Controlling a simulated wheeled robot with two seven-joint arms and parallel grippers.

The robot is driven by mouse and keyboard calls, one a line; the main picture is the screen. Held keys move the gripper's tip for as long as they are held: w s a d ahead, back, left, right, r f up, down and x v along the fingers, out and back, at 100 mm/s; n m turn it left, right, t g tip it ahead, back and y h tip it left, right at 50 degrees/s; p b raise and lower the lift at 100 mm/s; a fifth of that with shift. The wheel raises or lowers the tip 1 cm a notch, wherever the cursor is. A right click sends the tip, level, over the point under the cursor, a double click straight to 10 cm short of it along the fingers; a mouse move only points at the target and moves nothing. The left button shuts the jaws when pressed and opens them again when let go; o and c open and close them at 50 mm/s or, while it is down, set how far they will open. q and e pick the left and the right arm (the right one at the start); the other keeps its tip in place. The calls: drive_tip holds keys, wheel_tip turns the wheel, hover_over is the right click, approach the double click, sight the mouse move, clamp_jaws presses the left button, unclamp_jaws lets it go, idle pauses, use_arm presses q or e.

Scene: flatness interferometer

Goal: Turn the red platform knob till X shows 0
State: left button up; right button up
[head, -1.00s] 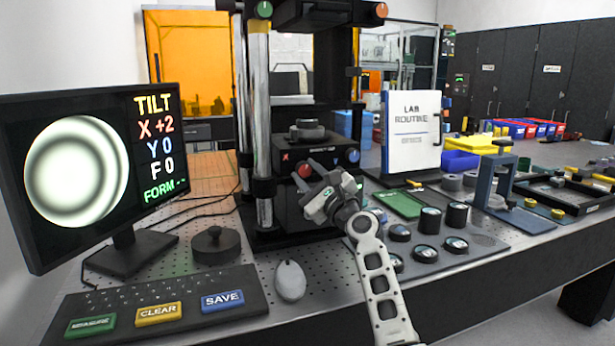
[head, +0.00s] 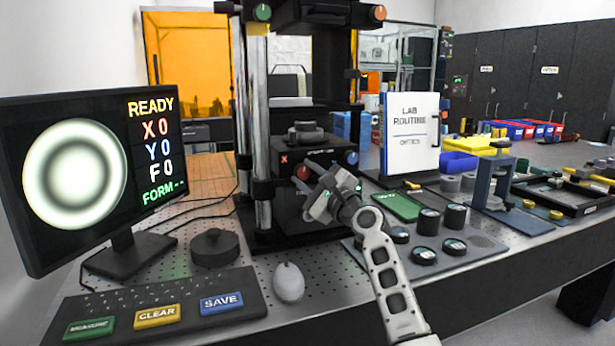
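The red platform knob (head: 302,172) is on the front of the interferometer's dark platform (head: 318,157), left of a blue knob (head: 352,158). My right gripper (head: 311,177) reaches it from the lower right. Its dark fingers lie on either side of the red knob and appear shut on it; the contact itself is partly hidden. The monitor (head: 78,170) shows READY, X 0, Y 0, F 0, and FORM with dashes, beside a round ring pattern with a bright centre. My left gripper is not in view.
Measure, clear (head: 157,316) and save (head: 221,303) buttons line the keyboard's front. A white mouse (head: 289,282) and a dark round weight (head: 214,248) stand nearby. Several dark round pieces sit on a grey mat (head: 480,243) to the right. A lab routine sign (head: 410,133) stands behind.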

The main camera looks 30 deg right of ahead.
drive_tip(key=o, duration=0.4)
drive_tip(key=shift+s, duration=0.1)
drive_tip(key=shift+b+v, duration=0.7)
drive_tip(key=shift+v, duration=7.15)
drive_tip(key=shift+d, duration=0.1)
